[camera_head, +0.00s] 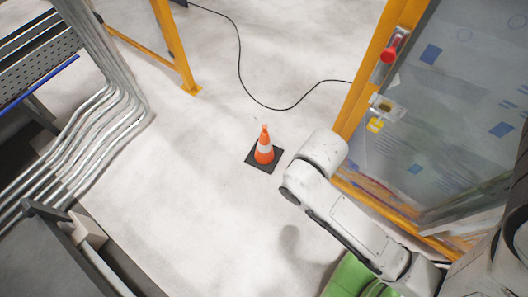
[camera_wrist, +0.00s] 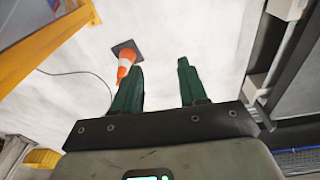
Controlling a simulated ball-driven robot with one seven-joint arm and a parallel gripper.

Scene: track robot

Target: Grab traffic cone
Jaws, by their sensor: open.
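An orange traffic cone (camera_head: 264,147) with a white band stands upright on its dark square base on the light floor, near the middle of the head view. In the wrist view the cone (camera_wrist: 126,60) shows at upper left, just beyond the left finger, which covers a small part of it. My gripper (camera_wrist: 162,68) has two green fingers spread apart, with only bare floor seen between them. The cone is not between the fingers. In the head view my white arm reaches in from the lower right, and its gripper end cannot be made out.
A yellow-framed glass panel (camera_head: 440,110) with a red handle stands right of the cone. A black cable (camera_head: 241,75) lies on the floor behind it. Bent metal pipes (camera_head: 100,120) and a dark cabinet (camera_head: 45,260) are at the left. The floor left of the cone is clear.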

